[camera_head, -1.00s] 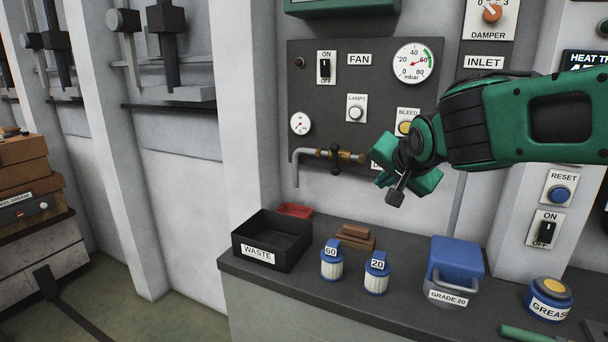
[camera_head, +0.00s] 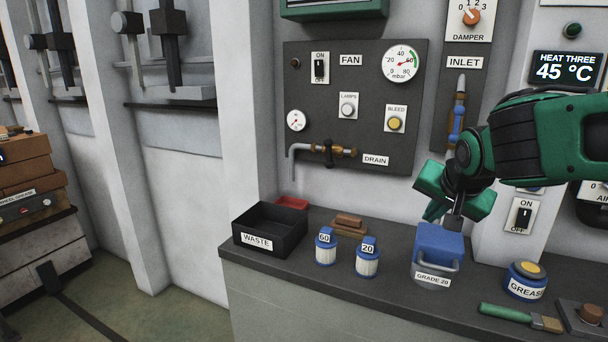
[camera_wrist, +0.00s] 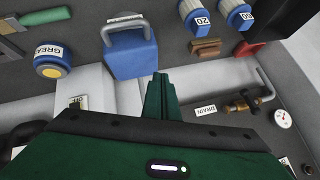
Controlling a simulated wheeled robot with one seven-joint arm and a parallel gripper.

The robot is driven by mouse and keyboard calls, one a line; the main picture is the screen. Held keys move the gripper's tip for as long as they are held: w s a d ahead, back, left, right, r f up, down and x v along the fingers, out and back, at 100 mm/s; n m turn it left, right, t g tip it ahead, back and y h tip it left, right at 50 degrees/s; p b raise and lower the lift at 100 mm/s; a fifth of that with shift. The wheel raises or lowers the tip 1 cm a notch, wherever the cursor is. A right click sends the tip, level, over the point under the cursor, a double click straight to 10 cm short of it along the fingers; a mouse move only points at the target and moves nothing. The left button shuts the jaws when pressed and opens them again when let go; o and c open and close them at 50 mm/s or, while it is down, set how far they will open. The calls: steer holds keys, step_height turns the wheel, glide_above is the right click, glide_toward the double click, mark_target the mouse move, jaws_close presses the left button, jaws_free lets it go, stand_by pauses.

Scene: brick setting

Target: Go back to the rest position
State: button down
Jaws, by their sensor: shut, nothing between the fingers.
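My gripper (camera_head: 452,221) is shut and empty. In the head view it hangs in front of the wall, just above and overlapping the blue GRADE 20 container (camera_head: 437,247); I cannot tell whether they touch there. In the wrist view my gripper's fingers (camera_wrist: 158,84) are together, pointing past the blue container (camera_wrist: 137,57), with nothing between them. My green arm reaches in from the right side of the head view.
On the dark bench are the black WASTE bin (camera_head: 264,249), jars 60 (camera_head: 326,252) and 20 (camera_head: 367,262), GREASE tin (camera_head: 524,283) and a green-handled brush (camera_head: 505,312). The fan panel (camera_head: 335,90) and drain pipe (camera_head: 320,150) are on the wall behind. Floor shows at left.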

steer(key=s+d+f+g, duration=0.4)
steer(key=s+d+f, duration=0.3)
steer(key=s+d, duration=0.55)
steer(key=s+f+g, duration=0.2)
steer(key=s, duration=0.6)
steer(key=s+f+n+g+y, duration=0.1)
steer(key=s+f+g, duration=0.1)
steer(key=s, duration=0.7)
steer(key=shift+d+f, duration=0.25)
steer(key=shift+f, duration=0.45)
